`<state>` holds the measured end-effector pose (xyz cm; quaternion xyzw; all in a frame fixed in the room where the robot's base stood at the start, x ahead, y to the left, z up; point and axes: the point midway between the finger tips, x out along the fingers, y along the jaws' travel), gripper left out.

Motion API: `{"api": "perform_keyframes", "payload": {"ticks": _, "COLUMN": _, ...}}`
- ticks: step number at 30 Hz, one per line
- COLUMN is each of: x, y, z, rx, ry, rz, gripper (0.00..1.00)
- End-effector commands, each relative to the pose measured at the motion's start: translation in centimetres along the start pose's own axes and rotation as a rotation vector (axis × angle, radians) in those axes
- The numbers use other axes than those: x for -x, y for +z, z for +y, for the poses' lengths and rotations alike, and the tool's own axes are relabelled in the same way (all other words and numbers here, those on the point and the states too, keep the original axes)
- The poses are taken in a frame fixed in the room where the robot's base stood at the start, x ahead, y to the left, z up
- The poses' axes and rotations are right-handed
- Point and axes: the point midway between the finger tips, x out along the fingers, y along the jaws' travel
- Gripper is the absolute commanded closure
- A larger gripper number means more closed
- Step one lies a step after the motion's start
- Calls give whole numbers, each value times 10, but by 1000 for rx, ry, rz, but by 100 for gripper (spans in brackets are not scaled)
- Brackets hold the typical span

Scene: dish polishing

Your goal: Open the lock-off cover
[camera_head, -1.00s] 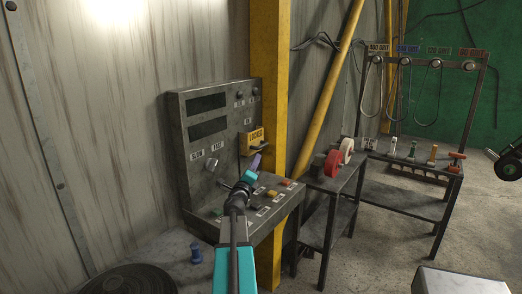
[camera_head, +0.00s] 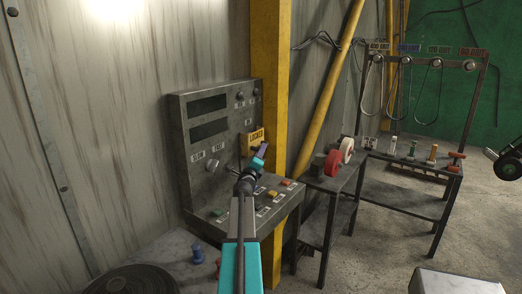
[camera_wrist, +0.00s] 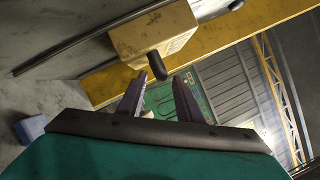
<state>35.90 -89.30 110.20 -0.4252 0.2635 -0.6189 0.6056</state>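The lock-off cover is a yellow box marked LOCKED (camera_head: 256,136) on the upright face of the grey control panel (camera_head: 185,130). In the wrist view the yellow cover (camera_wrist: 150,34) is at the top, with a dark stubby knob (camera_wrist: 157,66) sticking out from it towards my fingers. My gripper (camera_head: 262,154) is in front of and just below the cover in the head view, hiding its lower part. In the wrist view my gripper (camera_wrist: 158,88) has its two purple fingers apart with nothing between them. The knob tip appears just beyond the fingertips; contact is not visible.
A yellow post (camera_head: 270,60) stands just right of the panel. Several coloured buttons, including a green one (camera_head: 217,212), sit on the panel's sloped lower part. A small table with a red and a white roll (camera_head: 346,150) stands further right. A blue knob (camera_head: 196,253) is at the lower left.

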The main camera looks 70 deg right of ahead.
Motion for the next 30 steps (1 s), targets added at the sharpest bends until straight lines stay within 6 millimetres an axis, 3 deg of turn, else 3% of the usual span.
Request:
{"api": "perform_keyframes", "payload": {"ticks": 9, "x": -24, "y": 0, "z": 0, "rx": 0, "ry": 0, "rz": 1, "gripper": 68}}
{"api": "perform_keyframes", "payload": {"ticks": 22, "x": -27, "y": -1, "z": 0, "rx": 0, "ry": 0, "rz": 1, "gripper": 68}}
{"api": "perform_keyframes", "payload": {"ticks": 23, "x": -27, "y": -1, "z": 0, "rx": 0, "ry": 0, "rz": 1, "gripper": 69}}
{"api": "perform_keyframes", "payload": {"ticks": 28, "x": -27, "y": -1, "z": 0, "rx": 0, "ry": 0, "rz": 1, "gripper": 98}}
{"api": "perform_keyframes", "payload": {"ticks": 30, "x": -27, "y": -1, "z": 0, "rx": 0, "ry": 0, "rz": 1, "gripper": 100}}
